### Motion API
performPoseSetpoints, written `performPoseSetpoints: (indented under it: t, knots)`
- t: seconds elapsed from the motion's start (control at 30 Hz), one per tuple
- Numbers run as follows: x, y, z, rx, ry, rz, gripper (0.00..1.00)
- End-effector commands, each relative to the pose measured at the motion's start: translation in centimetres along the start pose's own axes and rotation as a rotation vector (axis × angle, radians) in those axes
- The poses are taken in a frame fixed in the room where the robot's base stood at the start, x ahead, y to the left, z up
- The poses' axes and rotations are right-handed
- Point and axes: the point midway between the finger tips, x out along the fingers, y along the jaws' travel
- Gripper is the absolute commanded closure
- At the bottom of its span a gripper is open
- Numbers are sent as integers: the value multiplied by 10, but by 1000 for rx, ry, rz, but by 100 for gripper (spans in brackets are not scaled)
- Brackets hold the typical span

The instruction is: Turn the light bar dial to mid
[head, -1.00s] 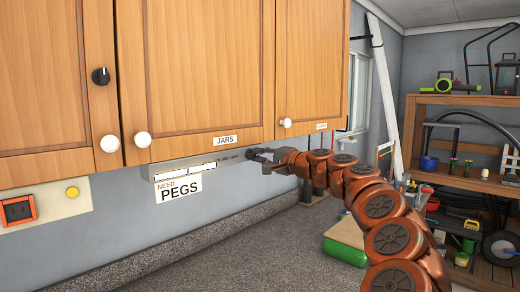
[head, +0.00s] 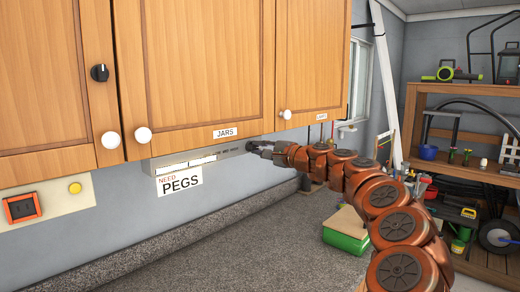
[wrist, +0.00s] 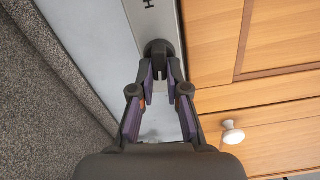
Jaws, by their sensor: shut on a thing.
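The light bar (head: 200,164) is a slim pale strip under the wooden cabinets, with small lettering near its right end that is too small to read surely. Its dark dial (wrist: 158,48) shows in the wrist view as a round knob on the bar's pale face. My gripper (wrist: 161,72) is shut on the dial, one finger on each side. In the head view my gripper (head: 254,147) meets the right end of the bar and hides most of the dial. I cannot tell the dial's setting.
A black knob (head: 100,72) and white pulls are on the cabinet doors (head: 195,65). A "NEED PEGS" sign (head: 179,181) hangs below the bar. The speckled counter (head: 225,245) is mostly clear, with a green box (head: 345,241) at right.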

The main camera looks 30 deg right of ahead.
Motion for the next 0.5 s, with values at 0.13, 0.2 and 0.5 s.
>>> performPoseSetpoints:
  t: [0.13,0.2,0.5]
  knots:
    - [-1,-1,-1,0,3,-2,75]
    - [-1,-1,-1,0,2,-1,68]
    - [0,0,0,-1,1,0,60]
